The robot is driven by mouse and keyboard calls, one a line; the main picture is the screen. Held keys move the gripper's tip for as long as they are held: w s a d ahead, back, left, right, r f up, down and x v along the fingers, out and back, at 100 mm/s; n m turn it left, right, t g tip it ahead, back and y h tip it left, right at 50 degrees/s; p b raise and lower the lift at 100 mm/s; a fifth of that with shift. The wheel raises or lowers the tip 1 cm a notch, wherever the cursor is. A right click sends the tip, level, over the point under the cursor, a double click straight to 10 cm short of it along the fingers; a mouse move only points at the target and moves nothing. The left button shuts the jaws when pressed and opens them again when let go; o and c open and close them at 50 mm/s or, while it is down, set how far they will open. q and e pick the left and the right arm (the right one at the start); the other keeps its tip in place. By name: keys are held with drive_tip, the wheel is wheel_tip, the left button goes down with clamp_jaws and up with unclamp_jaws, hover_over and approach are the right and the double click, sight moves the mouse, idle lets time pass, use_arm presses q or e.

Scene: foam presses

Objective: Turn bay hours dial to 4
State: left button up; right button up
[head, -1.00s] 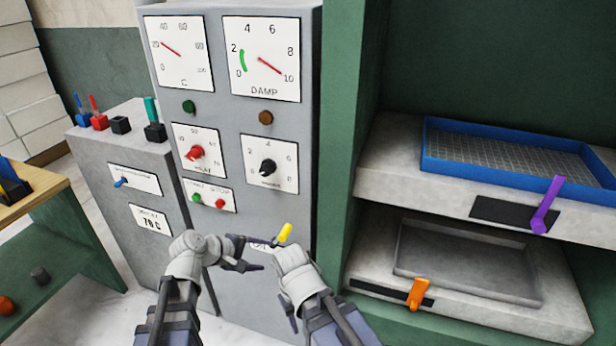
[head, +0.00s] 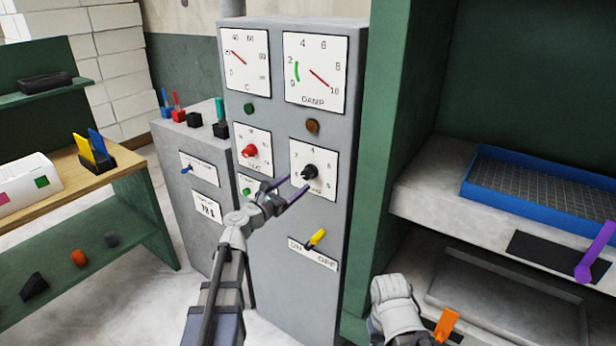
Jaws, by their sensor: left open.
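The scale shows a 4 at the top. I cannot tell which number the knob points to. My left gripper (head: 291,188) is open and empty, just below and left of the black knob, with its fingers pointing toward it. It appears apart from the knob. My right gripper (head: 395,300) is at the lower right, by the lower press; its fingers are not clear.
A red knob (head: 250,151) is left of the black one. A yellow ON/OFF switch (head: 316,238) is below. The green press frame (head: 396,150) stands close on the right, with a blue tray (head: 480,189), a purple handle (head: 592,258) and an orange handle (head: 446,325).

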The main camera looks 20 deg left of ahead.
sight(305, 176)
use_arm(q)
drive_tip(key=x, duration=0.6)
drive_tip(key=shift+w, duration=0.25)
clamp_jaws()
